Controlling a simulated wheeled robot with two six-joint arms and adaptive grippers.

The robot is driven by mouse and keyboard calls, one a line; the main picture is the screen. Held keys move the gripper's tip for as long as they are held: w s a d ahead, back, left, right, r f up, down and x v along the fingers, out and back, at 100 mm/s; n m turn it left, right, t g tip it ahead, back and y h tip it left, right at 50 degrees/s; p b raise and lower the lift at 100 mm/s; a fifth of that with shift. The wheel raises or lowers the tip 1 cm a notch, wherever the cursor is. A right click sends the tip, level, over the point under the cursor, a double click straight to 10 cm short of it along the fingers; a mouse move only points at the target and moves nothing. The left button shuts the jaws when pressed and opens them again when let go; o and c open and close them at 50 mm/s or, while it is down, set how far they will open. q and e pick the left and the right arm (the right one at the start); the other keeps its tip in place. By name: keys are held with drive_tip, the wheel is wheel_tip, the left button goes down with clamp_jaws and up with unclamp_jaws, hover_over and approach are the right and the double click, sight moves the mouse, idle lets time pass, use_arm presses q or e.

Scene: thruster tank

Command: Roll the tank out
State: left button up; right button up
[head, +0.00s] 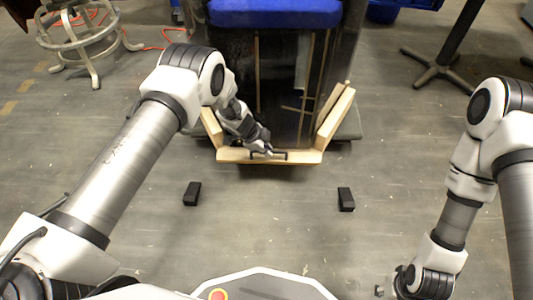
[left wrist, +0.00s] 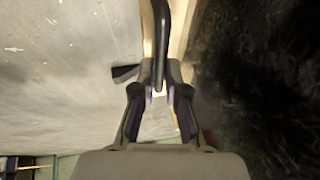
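The tank (head: 285,90) stands at the top centre of the head view, dark-walled, with a blue top (head: 275,12). A pale wooden frame runs round its base; its front board (head: 310,156) carries a black bar handle (head: 281,155). My left gripper (head: 262,151) is at this handle. In the left wrist view the handle (left wrist: 159,50) lies between the fingers of my left gripper (left wrist: 160,72), which look closed in on it. My right gripper (head: 385,291) is low at the bottom right, apart from the tank, mostly cut off and its fingers unclear.
Two black blocks lie on the floor in front of the tank, one left (head: 192,193) and one right (head: 346,199). The floor between them is clear. A stool (head: 78,40) stands at the upper left and a black pedestal base (head: 437,70) at the upper right.

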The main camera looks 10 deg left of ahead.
use_arm(q)
drive_tip(key=o, duration=0.4)
drive_tip(key=shift+r, duration=0.1)
drive_tip(key=shift+s, duration=0.5)
drive_tip(key=v, duration=1.2)
drive_tip(key=shift+w, duration=0.2)
